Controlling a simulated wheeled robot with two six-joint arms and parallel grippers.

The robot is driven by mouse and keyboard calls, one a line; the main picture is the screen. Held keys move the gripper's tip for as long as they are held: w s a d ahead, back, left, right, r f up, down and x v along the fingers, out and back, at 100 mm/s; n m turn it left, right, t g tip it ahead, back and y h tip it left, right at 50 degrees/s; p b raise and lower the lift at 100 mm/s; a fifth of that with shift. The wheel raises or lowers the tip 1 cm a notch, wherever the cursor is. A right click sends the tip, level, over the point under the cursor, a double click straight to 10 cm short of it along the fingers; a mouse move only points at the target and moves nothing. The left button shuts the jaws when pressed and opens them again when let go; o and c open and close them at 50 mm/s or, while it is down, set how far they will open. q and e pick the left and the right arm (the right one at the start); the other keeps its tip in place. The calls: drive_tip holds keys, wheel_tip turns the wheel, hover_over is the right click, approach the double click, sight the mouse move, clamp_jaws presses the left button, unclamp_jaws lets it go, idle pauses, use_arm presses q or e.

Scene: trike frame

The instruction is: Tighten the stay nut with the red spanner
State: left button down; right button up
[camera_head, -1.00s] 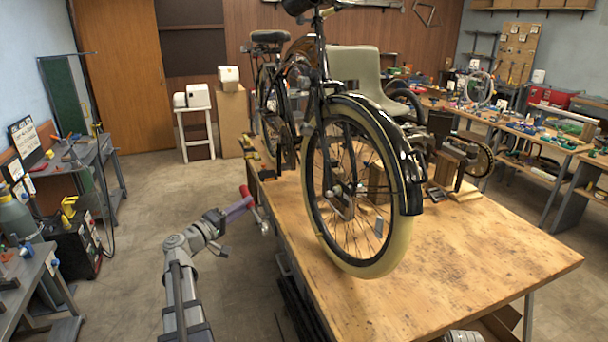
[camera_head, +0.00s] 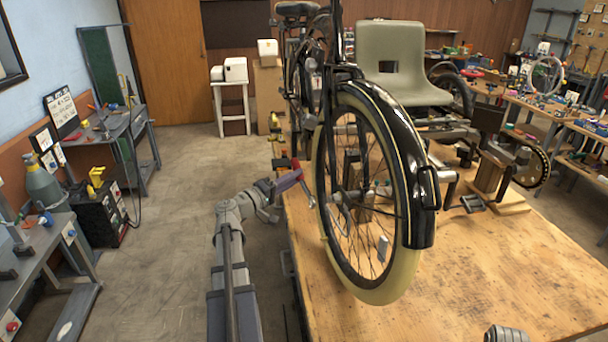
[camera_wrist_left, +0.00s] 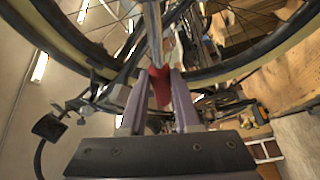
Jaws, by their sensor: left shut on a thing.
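My left gripper (camera_head: 278,186) is shut on the red spanner (camera_head: 289,181), beside the left side of the bicycle's front wheel (camera_head: 400,275). The spanner's bare metal end (camera_head: 308,196) points toward the tyre; I cannot tell whether it touches. In the left wrist view the red handle (camera_wrist_left: 160,84) sits between my gripper's fingers (camera_wrist_left: 158,100), and its metal shank (camera_wrist_left: 154,35) runs up toward the wheel. The wheel hub (camera_head: 340,197) shows through the spokes. The stay nut is too small to make out.
The trike stands on a wooden workbench (camera_head: 480,285), whose front part is clear. A grey seat (camera_head: 393,65) and wooden blocks (camera_head: 490,180) are behind the wheel. Open floor (camera_head: 165,240) lies left of the bench. Side benches with tools stand left and right.

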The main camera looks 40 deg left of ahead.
use_arm(q)
drive_tip(key=shift+s+r, duration=0.1)
idle(0.4)
drive_tip(key=shift+w+d, duration=0.45)
drive_tip(key=shift+w, duration=0.25)
drive_tip(key=shift+w+d, duration=0.4)
drive_tip(key=shift+w, duration=0.35)
drive_tip(key=shift+w+d, duration=0.45)
drive_tip(key=shift+w, duration=0.25)
drive_tip(key=shift+w+d+f, duration=0.2)
drive_tip(key=shift+w+d, duration=0.4)
drive_tip(key=shift+w, duration=0.35)
idle(0.3)
drive_tip(key=c, duration=1.2)
unclamp_jaws()
drive_tip(key=shift+c, duration=0.2)
clamp_jaws()
